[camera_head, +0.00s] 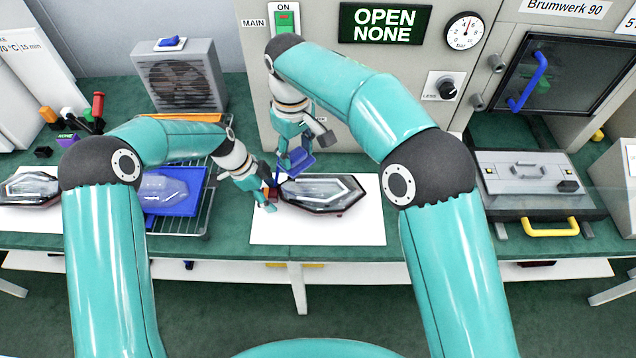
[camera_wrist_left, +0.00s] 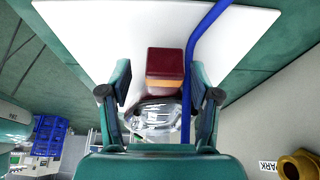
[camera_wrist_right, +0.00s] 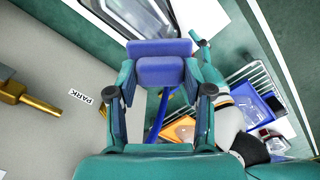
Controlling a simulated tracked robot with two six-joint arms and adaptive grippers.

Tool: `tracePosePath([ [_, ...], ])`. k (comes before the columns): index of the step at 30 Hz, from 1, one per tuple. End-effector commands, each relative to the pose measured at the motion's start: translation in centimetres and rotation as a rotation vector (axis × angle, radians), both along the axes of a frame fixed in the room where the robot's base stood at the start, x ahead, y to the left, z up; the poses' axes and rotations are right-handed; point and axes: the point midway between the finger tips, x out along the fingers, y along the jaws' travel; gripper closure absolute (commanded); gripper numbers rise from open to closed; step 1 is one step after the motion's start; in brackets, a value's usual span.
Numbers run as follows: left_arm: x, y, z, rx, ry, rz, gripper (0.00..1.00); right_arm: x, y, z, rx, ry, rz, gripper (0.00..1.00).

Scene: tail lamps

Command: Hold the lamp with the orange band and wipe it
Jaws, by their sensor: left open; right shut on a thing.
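A tail lamp (camera_head: 325,190) with a clear lens and dark red housing lies on a white mat (camera_head: 300,233) mid-bench. The left wrist view shows a dark red block with an orange band (camera_wrist_left: 165,77), with clear lens parts (camera_wrist_left: 157,118) beyond it. My left gripper (camera_head: 271,197) is at the lamp's left end, open; in its wrist view its fingers (camera_wrist_left: 163,88) stand on either side of the block, with gaps. My right gripper (camera_head: 293,155) is above the lamp's left part, shut on a blue wiping tool (camera_wrist_right: 162,68). The tool's blue rod (camera_wrist_left: 190,70) runs beside the block. Contact with the lamp is unclear.
A second lamp (camera_head: 165,188) lies in a blue tray (camera_head: 180,208) on a wire rack, left. Another lamp (camera_head: 28,188) lies at the far left. A grey panel (camera_head: 335,90) stands close behind. A press with a yellow handle (camera_head: 548,228) is on the right.

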Motion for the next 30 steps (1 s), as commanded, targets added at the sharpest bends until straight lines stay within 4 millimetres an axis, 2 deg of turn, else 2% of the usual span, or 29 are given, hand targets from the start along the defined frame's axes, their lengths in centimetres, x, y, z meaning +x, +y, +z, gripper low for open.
tracePosePath([
  [5,0.1,0.8,1.8,0.0,-0.004,0.002,0.38,0.0,0.0,0.0,0.0,0.0,0.0,0.82],
  [18,0.2,3.9,9.3,0.0,-0.002,0.002,0.38,0.0,0.0,0.0,0.0,0.0,0.0,0.82],
  [23,0.2,4.5,10.6,0.0,-0.001,0.002,0.38,0.0,0.0,0.0,0.0,0.0,0.0,0.82],
  [30,0.1,4.6,10.8,0.0,0.001,0.001,0.38,0.0,0.0,0.0,0.0,0.0,0.0,0.82],
])
